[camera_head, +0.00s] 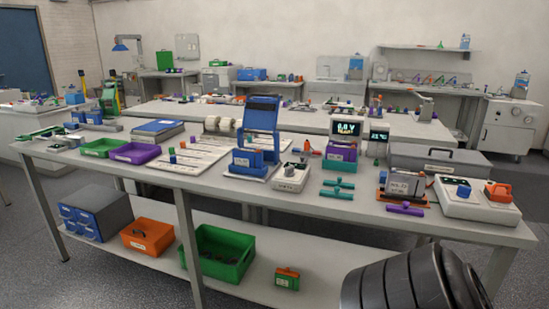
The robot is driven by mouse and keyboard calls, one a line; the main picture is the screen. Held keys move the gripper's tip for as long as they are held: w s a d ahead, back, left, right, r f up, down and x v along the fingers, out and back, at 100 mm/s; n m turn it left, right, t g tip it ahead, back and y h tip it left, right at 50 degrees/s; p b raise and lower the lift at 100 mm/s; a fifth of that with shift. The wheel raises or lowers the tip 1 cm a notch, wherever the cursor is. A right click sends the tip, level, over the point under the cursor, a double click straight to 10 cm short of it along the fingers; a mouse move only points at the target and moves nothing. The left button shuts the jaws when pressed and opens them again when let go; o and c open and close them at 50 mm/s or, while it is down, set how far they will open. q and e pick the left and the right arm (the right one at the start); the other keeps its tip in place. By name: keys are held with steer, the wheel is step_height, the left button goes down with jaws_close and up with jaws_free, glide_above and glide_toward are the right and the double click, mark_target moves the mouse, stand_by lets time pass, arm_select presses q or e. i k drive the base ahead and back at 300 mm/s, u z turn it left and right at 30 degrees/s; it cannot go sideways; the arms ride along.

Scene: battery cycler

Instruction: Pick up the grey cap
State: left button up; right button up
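I cannot single out a grey cap for sure; at this distance the small parts on the bench are too small to tell apart. The white bench (300,205) in front holds a grey device with an orange base (403,186) at the right. Beside it is a white unit with a blue and an orange part (476,200). A white box with a dark top (291,177) stands near the middle. Neither gripper shows in this view.
A blue stand (261,115) rises mid-bench. Purple (135,153) and green (100,147) trays lie at the left. The lower shelf holds a green bin (222,260), an orange box (147,236) and blue drawers (82,222). The front edge between the middle and left is mostly clear.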

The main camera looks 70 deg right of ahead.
mark_target(303, 160)
steer(key=z, duration=0.7)
steer(key=i, duration=1.45)
steer(key=z, duration=1.25)
